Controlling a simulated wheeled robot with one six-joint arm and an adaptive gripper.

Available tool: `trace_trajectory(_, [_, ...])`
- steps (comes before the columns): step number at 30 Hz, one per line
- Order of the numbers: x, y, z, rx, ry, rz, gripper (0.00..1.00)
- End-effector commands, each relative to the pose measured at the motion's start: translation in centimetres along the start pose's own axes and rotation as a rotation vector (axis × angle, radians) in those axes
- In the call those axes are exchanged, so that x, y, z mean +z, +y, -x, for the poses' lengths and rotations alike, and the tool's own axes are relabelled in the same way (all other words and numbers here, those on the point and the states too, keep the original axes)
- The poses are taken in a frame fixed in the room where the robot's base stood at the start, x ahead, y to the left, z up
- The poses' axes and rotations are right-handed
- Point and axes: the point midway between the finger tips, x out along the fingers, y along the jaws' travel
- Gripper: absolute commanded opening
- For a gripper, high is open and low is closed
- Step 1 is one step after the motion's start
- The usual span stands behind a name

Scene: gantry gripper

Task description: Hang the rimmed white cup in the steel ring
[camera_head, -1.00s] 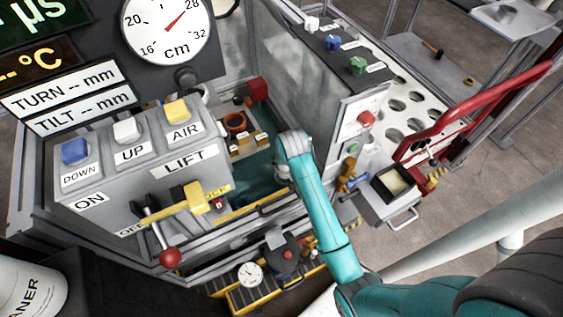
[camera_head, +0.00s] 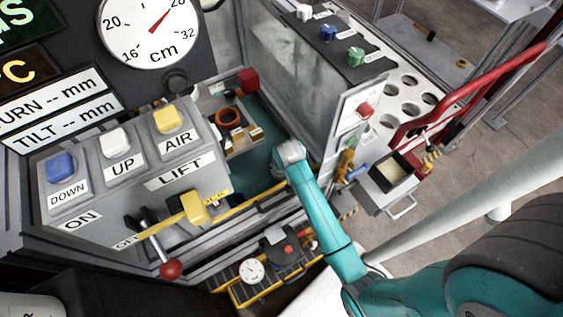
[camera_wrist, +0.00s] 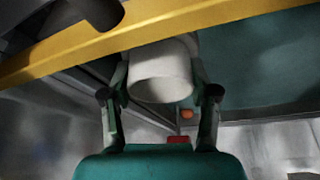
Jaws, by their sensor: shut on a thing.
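The white cup (camera_wrist: 162,75) is between the two fingers of my gripper (camera_wrist: 163,92) in the wrist view. My gripper is shut on the cup's sides, and its round end faces the camera. I cannot make out the steel ring in either view.
The yellow bar (camera_wrist: 110,38) crosses close above the cup. A control box (camera_head: 130,185) with a red-knobbed lever (camera_head: 170,270) stands left of the bay. An orange ring-shaped part (camera_head: 229,117) sits on a shelf at the back. A grey panel (camera_head: 352,110) borders the right.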

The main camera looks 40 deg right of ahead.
Motion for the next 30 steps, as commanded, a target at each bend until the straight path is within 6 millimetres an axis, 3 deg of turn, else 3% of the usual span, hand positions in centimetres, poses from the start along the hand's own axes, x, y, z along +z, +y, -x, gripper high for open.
trace_trajectory(1, [0.0,0.0,0.0,0.0,0.0,0.0,0.67])
trace_trajectory(3, [0.0,0.0,0.0,0.0,0.0,0.0,0.85])
trace_trajectory(17, [-0.1,0.0,0.8,0.0,0.001,0.0,0.85])
trace_trajectory(30, [-0.1,0.0,8.8,-0.001,0.003,0.0,0.85])
